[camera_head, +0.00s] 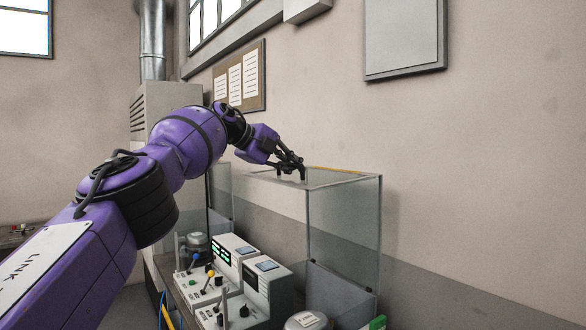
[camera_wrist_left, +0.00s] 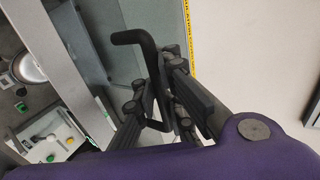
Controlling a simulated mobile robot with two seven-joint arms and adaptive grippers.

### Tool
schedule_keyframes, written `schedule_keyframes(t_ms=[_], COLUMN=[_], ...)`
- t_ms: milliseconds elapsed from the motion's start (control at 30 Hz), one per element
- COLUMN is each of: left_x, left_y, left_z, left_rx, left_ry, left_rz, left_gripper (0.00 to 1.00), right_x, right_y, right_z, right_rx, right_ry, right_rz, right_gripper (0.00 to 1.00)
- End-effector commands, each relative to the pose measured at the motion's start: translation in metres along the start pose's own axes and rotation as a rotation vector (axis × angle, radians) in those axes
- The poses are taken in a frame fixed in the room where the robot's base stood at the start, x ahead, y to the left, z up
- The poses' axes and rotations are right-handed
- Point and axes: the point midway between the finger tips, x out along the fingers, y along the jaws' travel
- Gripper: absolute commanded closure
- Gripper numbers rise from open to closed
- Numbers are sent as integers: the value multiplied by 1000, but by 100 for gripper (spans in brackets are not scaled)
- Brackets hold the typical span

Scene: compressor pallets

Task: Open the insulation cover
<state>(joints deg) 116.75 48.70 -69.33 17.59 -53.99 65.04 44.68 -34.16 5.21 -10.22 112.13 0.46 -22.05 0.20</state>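The insulation cover (camera_head: 345,225) is a clear glass-like box with a thin frame, standing along the wall in the head view. Its lid looks closed. A black bent handle (camera_wrist_left: 152,62) on it shows in the left wrist view. My left gripper (camera_head: 291,170) is at the top of the cover, fingers pointing down. In the left wrist view my left gripper (camera_wrist_left: 158,76) has its dark fingers on both sides of the handle's bar. Whether they press on it is not clear. My right gripper is not in view.
Control units with small screens (camera_head: 265,285) and levers stand on the bench below, left of the cover. A grey cabinet (camera_head: 165,105) and metal duct (camera_head: 152,40) stand behind my arm. A notice board (camera_head: 240,78) and grey panel (camera_head: 404,35) hang on the wall.

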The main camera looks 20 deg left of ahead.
Motion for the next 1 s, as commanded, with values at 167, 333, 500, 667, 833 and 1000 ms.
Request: schedule_keyframes(t_ms=[167,333,500,667,833,1000], left_x=[-12,-9,-6,-4,-5,-15], left_y=[-11,-8,-6,-4,-3,-3], left_z=[3,2,1,1,1,2], left_rx=[-1,0,0,0,0,1], left_ry=[-12,-8,-5,-4,-3,-3], left_rz=[-22,-16,-12,-8,-6,-6], left_gripper=[83,83,83,83,83,83], right_x=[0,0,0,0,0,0], right_y=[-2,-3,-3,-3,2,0], right_z=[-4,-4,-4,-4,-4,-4], right_rx=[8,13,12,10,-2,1], right_ry=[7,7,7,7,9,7], right_rz=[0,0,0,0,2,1], right_gripper=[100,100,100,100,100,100])
